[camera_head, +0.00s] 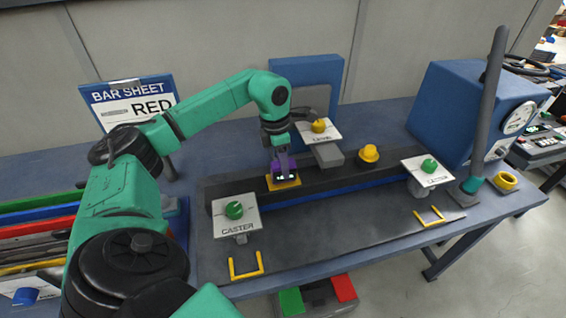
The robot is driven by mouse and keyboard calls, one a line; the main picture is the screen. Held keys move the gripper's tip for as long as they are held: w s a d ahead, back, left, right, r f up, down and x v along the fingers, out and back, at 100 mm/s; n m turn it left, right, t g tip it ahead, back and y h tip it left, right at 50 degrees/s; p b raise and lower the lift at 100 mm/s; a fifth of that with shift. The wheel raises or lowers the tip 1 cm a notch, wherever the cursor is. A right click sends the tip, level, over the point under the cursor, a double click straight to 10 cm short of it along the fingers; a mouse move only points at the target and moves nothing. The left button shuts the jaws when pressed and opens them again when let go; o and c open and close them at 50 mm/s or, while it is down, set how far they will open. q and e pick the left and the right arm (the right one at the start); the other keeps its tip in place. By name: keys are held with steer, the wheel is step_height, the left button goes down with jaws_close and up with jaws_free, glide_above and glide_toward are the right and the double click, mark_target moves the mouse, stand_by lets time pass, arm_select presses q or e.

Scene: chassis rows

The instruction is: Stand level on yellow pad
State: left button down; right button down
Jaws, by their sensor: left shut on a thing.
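The level (285,168) is a small purple block with a dark face. It sits at the yellow pad (270,185), on the black beam in the middle of the bench. My left gripper (283,158) comes down from above and is shut on the level, which looks upright. The level covers most of the pad. I cannot tell whether its underside touches the pad. My right gripper is not in view.
A yellow knob (368,154) stands on the beam. A blue gauge box (455,105) and grey post (487,105) stand right. Colored bars (35,215) lie left, near a RED sign (130,103).

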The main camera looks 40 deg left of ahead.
arm_select(q)
steer(key=shift+f, duration=0.1)
steer(key=shift+c, duration=1.8)
jaws_free()
steer(key=r, duration=0.8)
steer(key=shift+s+a+r, duration=0.3)
steer(key=shift+s+r, duration=0.05)
steer(key=r, duration=0.4)
steer(key=r+p, duration=0.1)
steer(key=shift+s+a+r, duration=0.25)
steer(key=shift+s+r, duration=0.15)
